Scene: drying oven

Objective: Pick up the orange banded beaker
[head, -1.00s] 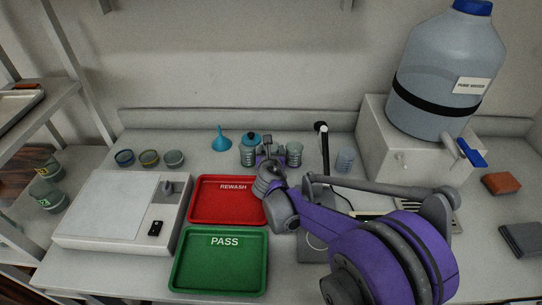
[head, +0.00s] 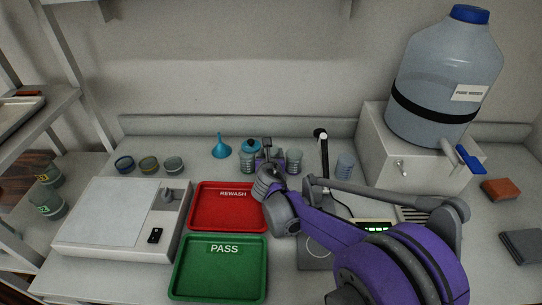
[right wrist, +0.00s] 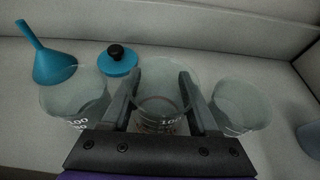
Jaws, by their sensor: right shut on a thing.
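My right gripper (head: 267,155) is at the back of the bench, among a row of clear beakers. In the right wrist view its fingers (right wrist: 156,88) are closed on the sides of the middle beaker (right wrist: 160,102), which stands upright between them. Its print shows a "100" mark and faint reddish marks; I cannot make out an orange band. The gripper mostly hides it in the head view. A beaker stands on each side, left (right wrist: 75,98) and right (right wrist: 242,105), close to the fingers. I cannot tell whether the held beaker touches the bench. My left gripper is not in view.
A blue funnel (head: 221,147) and blue lid (right wrist: 118,62) lie behind the beakers. Red REWASH (head: 208,222) and green PASS (head: 187,293) trays lie in front. A lit balance display (head: 377,229) and large water jug (head: 443,85) are right. Several banded cups stand left.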

